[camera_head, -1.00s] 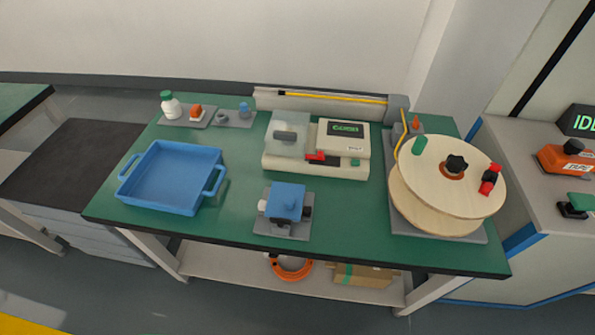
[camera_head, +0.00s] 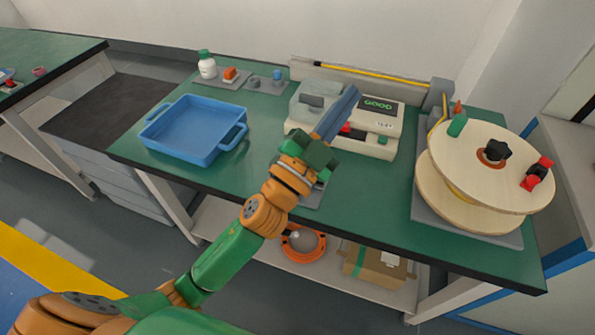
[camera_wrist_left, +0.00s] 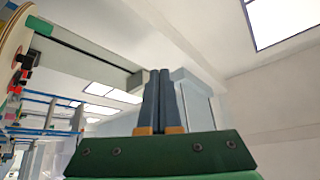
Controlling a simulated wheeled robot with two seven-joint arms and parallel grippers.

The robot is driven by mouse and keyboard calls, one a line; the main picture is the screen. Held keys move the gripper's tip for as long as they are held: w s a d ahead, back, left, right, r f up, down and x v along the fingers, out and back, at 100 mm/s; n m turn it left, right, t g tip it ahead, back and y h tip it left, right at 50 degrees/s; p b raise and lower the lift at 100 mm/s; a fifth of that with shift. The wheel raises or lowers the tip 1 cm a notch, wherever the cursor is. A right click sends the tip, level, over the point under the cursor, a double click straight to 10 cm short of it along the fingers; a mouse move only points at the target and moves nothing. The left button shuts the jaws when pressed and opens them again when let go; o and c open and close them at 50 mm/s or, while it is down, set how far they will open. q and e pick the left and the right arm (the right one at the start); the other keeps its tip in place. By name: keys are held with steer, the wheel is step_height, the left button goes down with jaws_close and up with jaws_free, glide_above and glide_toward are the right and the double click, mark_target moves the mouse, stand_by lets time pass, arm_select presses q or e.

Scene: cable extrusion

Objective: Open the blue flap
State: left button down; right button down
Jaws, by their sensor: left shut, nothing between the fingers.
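My left gripper (camera_head: 347,100) is raised over the table, its blue-grey fingers pointing up and to the right in the head view. In the left wrist view the two fingers (camera_wrist_left: 160,76) lie together with nothing between them. My left gripper and wrist cover the small blue-topped device at the table's front middle, so its blue flap cannot be seen now. Only part of its grey base plate (camera_head: 313,197) shows beside the wrist. My right gripper is in neither view.
A blue tray (camera_head: 146,141) stands on the left of the green table. A white device with a green display (camera_head: 378,106) stands behind my gripper. A large wooden reel (camera_head: 470,160) takes up the right. Table between the device and reel is clear.

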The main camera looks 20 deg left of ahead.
arm_select(q)
steer(key=s+d+r+m+g+h, duration=0.2)
steer(key=s+d+m+g+h, duration=0.2)
steer(key=d+m+g+h, duration=0.55)
steer(key=s+d+r+m+g+h, duration=0.1)
steer(key=s+d+m+g+h, duration=0.3)
steer(key=m+g, duration=0.55)
step_height(320, 180, down, 8)
steer(key=s+d+m+g+y, duration=0.2)
steer(key=m+y, duration=0.4)
steer(key=m, duration=0.2)
steer(key=w+a+f+t+y, duration=0.1)
steer(key=w+a+f+y, duration=0.6)
steer(key=a+f+y, duration=0.35)
steer(key=w+a+r+n+t+y, duration=0.1)
steer(key=a+r+y, duration=0.15)
steer(key=a, duration=0.45)
steer(key=w+a+r+n+y, duration=0.1)
steer(key=a+y, duration=0.3)
steer(key=a, duration=0.2)
steer(key=x, duration=0.4)
steer(key=p+x, duration=0.1)
steer(key=x, duration=0.4)
steer(key=shift+w+d+f, duration=0.2)
steer(key=shift+f, duration=0.1)
